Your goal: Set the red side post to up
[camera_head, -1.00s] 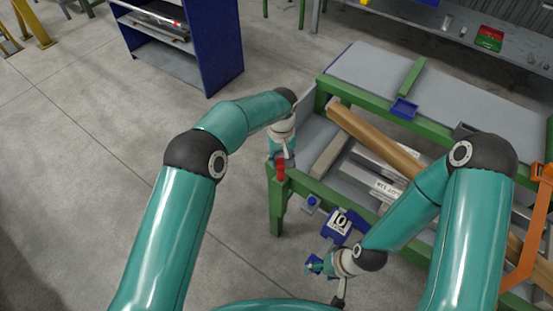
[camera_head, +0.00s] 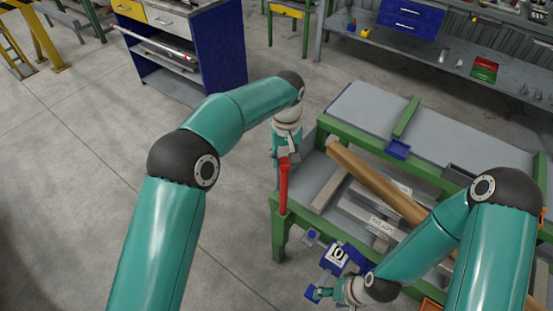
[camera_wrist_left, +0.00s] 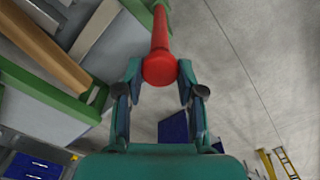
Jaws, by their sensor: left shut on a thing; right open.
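The red side post (camera_head: 284,188) stands upright at the near left corner of the green table frame (camera_head: 281,232), with a long stretch showing above the frame. My left gripper (camera_head: 286,158) is shut on its top end. In the left wrist view, the post's round red end (camera_wrist_left: 159,70) sits between the two fingertips (camera_wrist_left: 158,82), and the shaft runs away toward the table corner. The post's foot inside the corner is hidden. My right gripper (camera_head: 318,292) is open and empty, low in front of the table, near a blue box marked 10 (camera_head: 336,256).
A cardboard tube (camera_head: 375,180) and grey bars (camera_head: 360,212) lie on the table. A blue cabinet (camera_head: 222,50) stands behind on the left, and a workbench (camera_head: 450,55) at the back. The floor left of the table is clear.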

